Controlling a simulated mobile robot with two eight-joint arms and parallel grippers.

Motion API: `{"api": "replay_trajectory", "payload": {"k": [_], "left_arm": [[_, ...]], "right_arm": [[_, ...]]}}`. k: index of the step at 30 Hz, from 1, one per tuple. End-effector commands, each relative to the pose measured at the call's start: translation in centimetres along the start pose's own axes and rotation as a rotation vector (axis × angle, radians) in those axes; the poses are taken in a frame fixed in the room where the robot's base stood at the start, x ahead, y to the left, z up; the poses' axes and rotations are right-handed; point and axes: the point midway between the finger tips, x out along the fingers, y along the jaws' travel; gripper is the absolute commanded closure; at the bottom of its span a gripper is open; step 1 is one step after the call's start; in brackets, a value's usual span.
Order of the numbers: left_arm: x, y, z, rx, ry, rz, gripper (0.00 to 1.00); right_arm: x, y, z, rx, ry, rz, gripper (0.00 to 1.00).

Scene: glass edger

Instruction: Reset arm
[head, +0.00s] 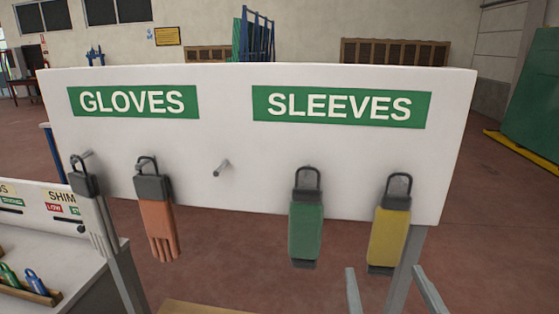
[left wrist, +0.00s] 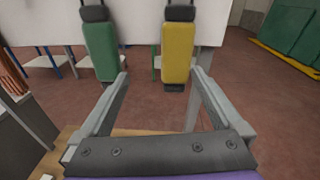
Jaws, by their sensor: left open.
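My left gripper (head: 389,274) comes in at the bottom right of the head view, with two pale grey fingers spread wide. In the left wrist view the same gripper (left wrist: 161,78) is open, with nothing between its fingers. A green sleeve (head: 306,232) and a yellow sleeve (head: 388,238) hang by dark clips from the white board (head: 236,125), under the SLEEVES label. In the left wrist view the green sleeve (left wrist: 101,52) and the yellow sleeve (left wrist: 177,54) hang beyond the fingers, apart from them. My right gripper is not in view.
A grey glove (head: 97,225) and an orange glove (head: 159,228) hang under the GLOVES label. A bare peg (head: 221,168) sticks out mid-board. A bench with a wooden tray (head: 28,293) stands at the lower left. A wooden surface (head: 200,307) shows at the bottom. Red floor is open at right.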

Motion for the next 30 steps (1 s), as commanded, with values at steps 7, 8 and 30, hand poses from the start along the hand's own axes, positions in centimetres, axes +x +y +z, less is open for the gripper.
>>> {"api": "replay_trajectory", "payload": {"k": [7,8,30], "left_arm": [[4.2,13.9,-10.6,-0.512,0.241,0.353,0.00],[4.2,15.7,-12.0,-0.596,0.262,0.409,0.00],[-6.7,36.5,-34.2,-2.677,-0.266,1.511,0.00]], "right_arm": [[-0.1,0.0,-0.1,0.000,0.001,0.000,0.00],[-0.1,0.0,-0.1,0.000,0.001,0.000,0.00],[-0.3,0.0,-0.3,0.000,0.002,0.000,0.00]]}}
